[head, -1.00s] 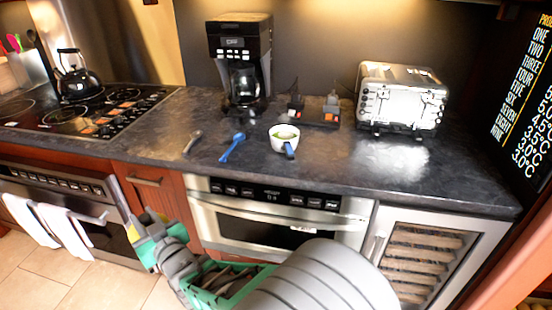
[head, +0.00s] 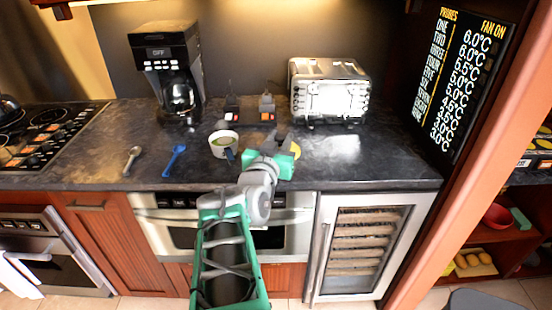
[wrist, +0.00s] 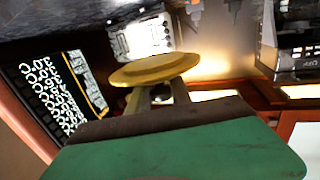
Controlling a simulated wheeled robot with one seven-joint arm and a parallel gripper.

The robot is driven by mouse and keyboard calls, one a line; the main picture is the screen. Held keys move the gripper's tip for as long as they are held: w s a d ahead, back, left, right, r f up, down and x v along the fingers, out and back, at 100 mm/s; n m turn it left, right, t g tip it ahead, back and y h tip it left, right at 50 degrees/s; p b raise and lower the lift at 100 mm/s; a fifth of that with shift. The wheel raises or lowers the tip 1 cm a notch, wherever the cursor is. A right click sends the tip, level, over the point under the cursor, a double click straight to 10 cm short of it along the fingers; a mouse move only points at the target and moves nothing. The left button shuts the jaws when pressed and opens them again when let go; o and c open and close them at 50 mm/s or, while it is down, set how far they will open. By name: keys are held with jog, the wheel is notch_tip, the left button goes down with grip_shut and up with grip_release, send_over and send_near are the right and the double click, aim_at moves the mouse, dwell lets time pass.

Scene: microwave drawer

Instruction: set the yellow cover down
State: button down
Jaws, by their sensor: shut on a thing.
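The yellow cover (wrist: 155,69) is a round, shallow disc in the wrist view, held between the finger ends of my gripper (wrist: 158,95). In the head view a small part of the yellow cover (head: 294,142) shows beyond my green and grey gripper (head: 284,155), which hides most of it. My gripper is shut on the cover, over the front part of the dark counter (head: 350,165), right of the white bowl (head: 222,144). I cannot tell whether the cover touches the counter.
The toaster (head: 330,92) stands behind my gripper to the right. The coffee maker (head: 170,75) is at the back left. A blue spoon (head: 174,158) and a grey spoon (head: 131,160) lie left of the bowl. The counter's right part is clear.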

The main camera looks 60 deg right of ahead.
jog(key=w+d+f+b, duration=0.1)
jog(key=w+d+f, duration=0.1)
jog(key=d+f, duration=0.1)
jog(key=w+d+f+b, duration=0.2)
jog(key=d+f, duration=0.1)
jog(key=d, duration=0.1)
jog(key=w+d+f+b, duration=0.1)
jog(key=w+d+f, duration=0.1)
jog(key=d+f, duration=0.1)
jog(key=shift+w+d+f+b, duration=0.1)
jog(key=shift+d+f+b, duration=0.1)
jog(key=shift+d, duration=0.25)
jog(key=shift+w+d+f+b, duration=0.1)
jog(key=shift+d+f, duration=0.05)
jog(key=shift+d, duration=0.25)
jog(key=f+b, duration=0.2)
jog(key=f, duration=0.1)
jog(key=shift+w+d+f, duration=0.15)
jog(key=shift+d+f, duration=0.05)
jog(key=shift+f, duration=0.1)
jog(key=shift+r, duration=0.15)
jog(key=shift+f, duration=0.2)
jog(key=c, duration=1.2)
grip_release()
jog(key=shift+o, duration=0.2)
